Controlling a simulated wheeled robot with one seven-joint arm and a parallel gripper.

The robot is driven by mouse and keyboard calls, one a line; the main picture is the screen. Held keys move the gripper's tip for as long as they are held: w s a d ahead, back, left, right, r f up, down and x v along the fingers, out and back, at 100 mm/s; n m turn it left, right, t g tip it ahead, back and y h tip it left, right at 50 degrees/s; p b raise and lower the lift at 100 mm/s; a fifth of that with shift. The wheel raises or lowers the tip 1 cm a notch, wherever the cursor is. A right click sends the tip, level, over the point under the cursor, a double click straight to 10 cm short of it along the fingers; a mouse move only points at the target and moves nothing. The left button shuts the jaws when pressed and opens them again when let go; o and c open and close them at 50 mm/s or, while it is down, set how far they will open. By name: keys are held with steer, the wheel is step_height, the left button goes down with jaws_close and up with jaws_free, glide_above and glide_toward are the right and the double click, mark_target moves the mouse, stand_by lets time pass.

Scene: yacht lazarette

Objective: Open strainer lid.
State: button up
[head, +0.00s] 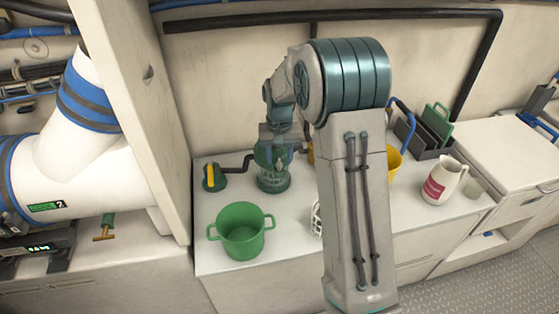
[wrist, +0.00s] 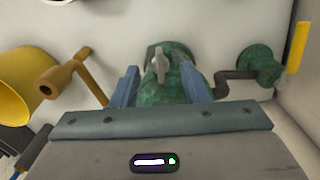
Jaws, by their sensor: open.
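The strainer (head: 272,176) is a green, weathered metal body with a clear-looking section, standing upright on the white counter. In the wrist view the strainer (wrist: 172,92) shows between my fingers, with a pale grey wing-like handle (wrist: 159,64) on its lid. The lid looks closed. My gripper (wrist: 162,84) is open, with one blue-grey finger on each side of the strainer. I cannot tell whether the fingers touch it. In the head view my gripper (head: 279,140) is over the strainer's top and hides most of the lid.
A dark pipe joins the strainer to a yellow-handled valve (head: 214,177) at its left. A green pot (head: 241,232) stands in front. A yellow bucket (head: 394,167), a white jug (head: 446,181) and a dark rack (head: 428,137) are to the right. A brass pipe (wrist: 62,80) is beside my gripper.

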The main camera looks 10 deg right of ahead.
steer(key=shift+f, duration=1.15)
jaws_close()
